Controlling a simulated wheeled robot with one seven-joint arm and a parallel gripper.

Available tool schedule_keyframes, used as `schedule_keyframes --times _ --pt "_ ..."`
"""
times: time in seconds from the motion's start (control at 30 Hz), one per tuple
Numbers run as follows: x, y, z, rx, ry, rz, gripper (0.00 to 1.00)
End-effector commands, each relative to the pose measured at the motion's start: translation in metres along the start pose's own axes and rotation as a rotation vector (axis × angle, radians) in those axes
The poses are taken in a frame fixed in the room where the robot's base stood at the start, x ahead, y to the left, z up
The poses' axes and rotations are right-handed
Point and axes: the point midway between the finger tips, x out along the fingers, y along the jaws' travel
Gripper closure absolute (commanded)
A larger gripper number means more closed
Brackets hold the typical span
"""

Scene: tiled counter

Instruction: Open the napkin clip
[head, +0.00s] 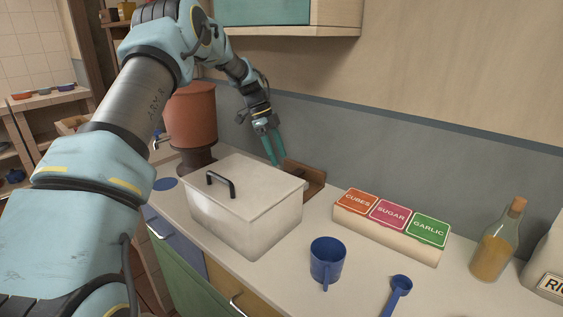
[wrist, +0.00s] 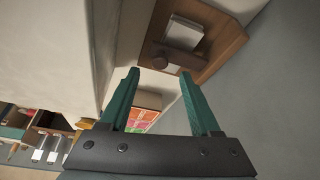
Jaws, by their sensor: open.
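The napkin holder (head: 314,178) is a brown wooden tray at the wall, partly hidden behind the white lidded box in the head view. In the wrist view the wooden tray (wrist: 226,42) holds a white napkin stack (wrist: 184,33). A dark brown bar, which looks like the clip (wrist: 178,58), lies across the near end of the stack. My gripper (head: 275,162) is at the holder's left end in the head view. In the wrist view my gripper (wrist: 159,74) has its green fingers apart, with nothing between them, just short of the bar. I cannot tell whether a finger touches it.
The white lidded box (head: 245,205) stands close in front of my gripper, and a terracotta container (head: 190,115) is to the left. A labelled box row (head: 390,220), blue mug (head: 327,262), blue scoop (head: 398,290) and bottle (head: 495,245) are to the right. The wall is close behind.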

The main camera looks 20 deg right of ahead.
Motion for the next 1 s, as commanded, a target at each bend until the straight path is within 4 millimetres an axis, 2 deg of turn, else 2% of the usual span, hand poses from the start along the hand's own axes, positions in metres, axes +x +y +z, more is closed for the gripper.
schedule_keyframes --times 0.1,0.3,0.67,1.0 --pt "0.018 0.001 -0.002 -0.001 0.001 0.004 0.36" --pt "0.039 0.0 -0.001 0.0 0.0 0.001 0.36" --pt "0.045 0.0 0.0 0.0 -0.001 -0.001 0.36" --pt "0.044 0.0 0.0 0.0 -0.001 -0.001 0.74"
